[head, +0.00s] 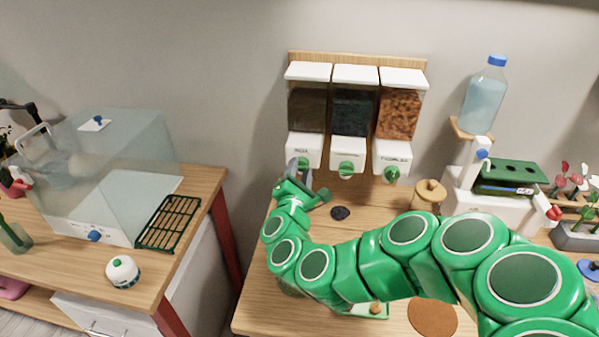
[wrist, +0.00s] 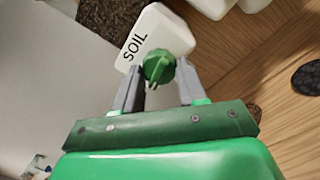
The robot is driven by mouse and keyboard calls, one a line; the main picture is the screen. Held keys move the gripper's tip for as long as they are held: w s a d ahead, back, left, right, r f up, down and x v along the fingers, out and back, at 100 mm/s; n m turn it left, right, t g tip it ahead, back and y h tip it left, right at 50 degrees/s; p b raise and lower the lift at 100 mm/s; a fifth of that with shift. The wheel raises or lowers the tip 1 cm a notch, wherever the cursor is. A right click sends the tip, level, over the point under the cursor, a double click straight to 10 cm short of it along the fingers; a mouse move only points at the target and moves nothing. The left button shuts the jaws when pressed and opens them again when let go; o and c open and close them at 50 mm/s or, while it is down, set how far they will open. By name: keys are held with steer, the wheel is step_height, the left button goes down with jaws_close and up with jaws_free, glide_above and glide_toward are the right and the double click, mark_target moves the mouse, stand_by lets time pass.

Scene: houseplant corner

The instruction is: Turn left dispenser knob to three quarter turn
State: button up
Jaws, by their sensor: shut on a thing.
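The left dispenser (head: 307,112) hangs on the wall board, with dark brown contents and a white lower front. The wrist view shows that white front (wrist: 150,38) with the label SOIL. Its green knob (wrist: 158,66) sits between the two grey fingers of my gripper (wrist: 160,84). My gripper is shut on this knob. In the head view my gripper (head: 299,176) is at the bottom of the left dispenser, and the knob is mostly hidden there. The knob's exact turn angle is hard to read.
The middle dispenser's knob (head: 346,169) and the right dispenser's knob (head: 392,174) are close on the right. A dark round disc (head: 340,213) lies on the table below. A wooden pot-like object (head: 430,193) stands further right. A glass tank (head: 105,170) stands on the left table.

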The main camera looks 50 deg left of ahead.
mark_target(300, 170)
steer(key=o, duration=1.1)
steer(key=shift+c, duration=0.2)
steer(key=shift+d, duration=0.1)
steer(key=shift+v, duration=2.3)
steer(key=shift+s+r, duration=0.1)
step_height(300, 170, up, 7)
